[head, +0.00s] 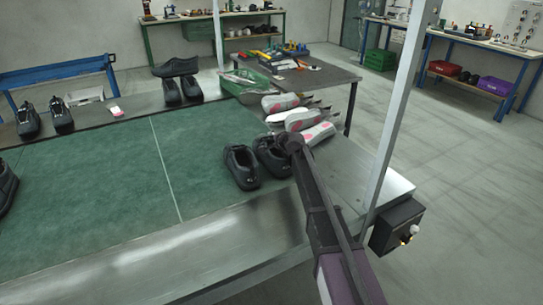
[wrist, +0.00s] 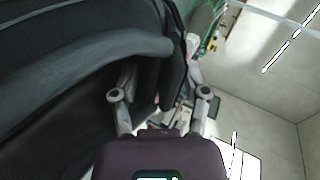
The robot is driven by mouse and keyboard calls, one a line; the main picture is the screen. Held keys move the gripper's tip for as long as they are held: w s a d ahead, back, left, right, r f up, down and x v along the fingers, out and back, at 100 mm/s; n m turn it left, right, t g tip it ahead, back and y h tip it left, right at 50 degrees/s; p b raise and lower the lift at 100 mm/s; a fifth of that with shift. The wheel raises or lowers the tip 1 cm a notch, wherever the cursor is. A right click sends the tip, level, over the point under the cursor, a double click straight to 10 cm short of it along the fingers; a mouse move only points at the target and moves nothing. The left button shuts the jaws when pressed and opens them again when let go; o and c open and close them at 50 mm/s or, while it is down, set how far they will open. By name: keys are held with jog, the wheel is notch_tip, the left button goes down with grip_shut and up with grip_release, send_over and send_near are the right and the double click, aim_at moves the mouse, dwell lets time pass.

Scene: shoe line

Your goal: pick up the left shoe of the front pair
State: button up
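The front pair is two black shoes on the green belt near its right end. One is the picture-left shoe (head: 241,168); the other is the picture-right shoe (head: 270,157), partly covered by the end of my arm. In the wrist view a large dark shoe (wrist: 75,50) fills the left side, very close. My gripper (wrist: 160,62) has its two fingers apart, the left one over the shoe's dark opening and the right one beyond its edge. I cannot tell whether either finger touches it. In the head view my fingers are hidden behind my arm.
Grey-and-pink shoe soles (head: 302,119) lie just behind the pair at the belt's end. More black shoes (head: 182,90) stand along the far edge. A metal post (head: 400,110) and a control box (head: 397,228) stand at the right.

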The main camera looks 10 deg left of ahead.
grip_shut()
jog(key=shift+r, duration=0.15)
notch_tip(320, 180, up, 4)
jog(key=p, duration=0.3)
jog(key=shift+f+p, duration=0.25)
jog(key=shift+p, duration=0.15)
jog(key=s+d, duration=0.3)
jog(key=s, duration=0.4)
jog(key=s+d+r+p, duration=0.1)
jog(key=s+d, duration=0.2)
jog(key=s, duration=0.4)
jog(key=shift+s+d, duration=0.2)
jog(key=shift+s, duration=0.15)
jog(key=shift+r, duration=0.1)
